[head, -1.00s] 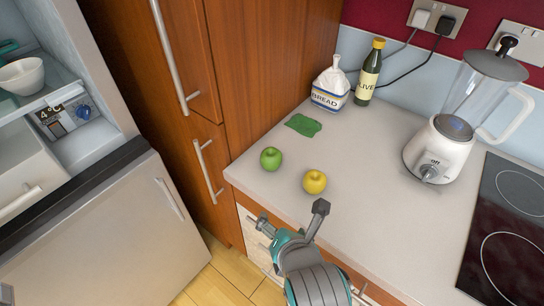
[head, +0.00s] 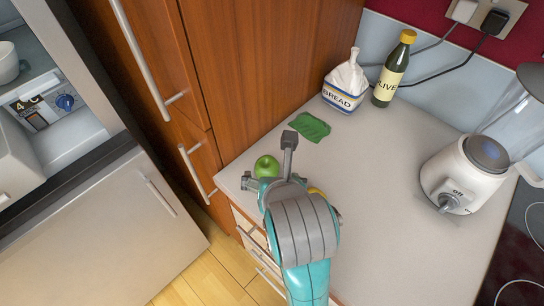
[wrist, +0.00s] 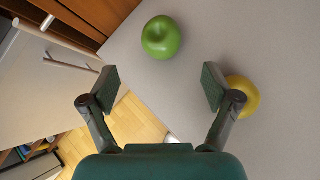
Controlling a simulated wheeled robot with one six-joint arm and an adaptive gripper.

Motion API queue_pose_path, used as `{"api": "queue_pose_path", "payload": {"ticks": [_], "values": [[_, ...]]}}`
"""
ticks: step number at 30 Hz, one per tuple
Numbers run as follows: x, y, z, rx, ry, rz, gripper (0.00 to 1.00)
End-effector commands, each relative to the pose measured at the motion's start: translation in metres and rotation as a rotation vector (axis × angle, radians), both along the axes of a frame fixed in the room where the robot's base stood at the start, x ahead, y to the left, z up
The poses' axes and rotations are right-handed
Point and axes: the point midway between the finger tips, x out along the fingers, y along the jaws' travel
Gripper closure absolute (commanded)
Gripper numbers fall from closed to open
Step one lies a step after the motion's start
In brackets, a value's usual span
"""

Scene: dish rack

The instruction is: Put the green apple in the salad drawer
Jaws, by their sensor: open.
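The green apple (head: 266,167) stands on the worktop near its left edge. In the wrist view the green apple (wrist: 161,38) lies ahead of the fingertips, slightly right of the middle between them. My gripper (wrist: 157,86) is open and empty, with its fingers apart. In the head view my arm covers much of the gripper, which is close to the near side of the green apple. A white drawer front (head: 14,165) shows in the open fridge at the left edge, largely cut off; I cannot tell if it is the salad drawer.
A yellow apple (wrist: 243,96) is beside the right finger, partly hidden by it. A green cloth (head: 311,126), bread bag (head: 346,86), olive bottle (head: 391,72) and blender (head: 463,174) stand further back or right. The tall wooden cupboard (head: 250,60) borders the worktop.

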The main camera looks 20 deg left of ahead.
Motion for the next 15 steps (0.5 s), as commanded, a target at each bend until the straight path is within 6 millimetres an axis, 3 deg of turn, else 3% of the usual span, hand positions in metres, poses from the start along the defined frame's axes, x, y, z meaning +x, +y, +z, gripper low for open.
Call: {"api": "queue_pose_path", "payload": {"ticks": [6, 15], "values": [[0.018, 0.013, -0.023, -0.002, 0.002, 0.0, 0.12], [0.032, 0.023, -0.039, 0.0, 0.001, 0.0, 0.12]]}}
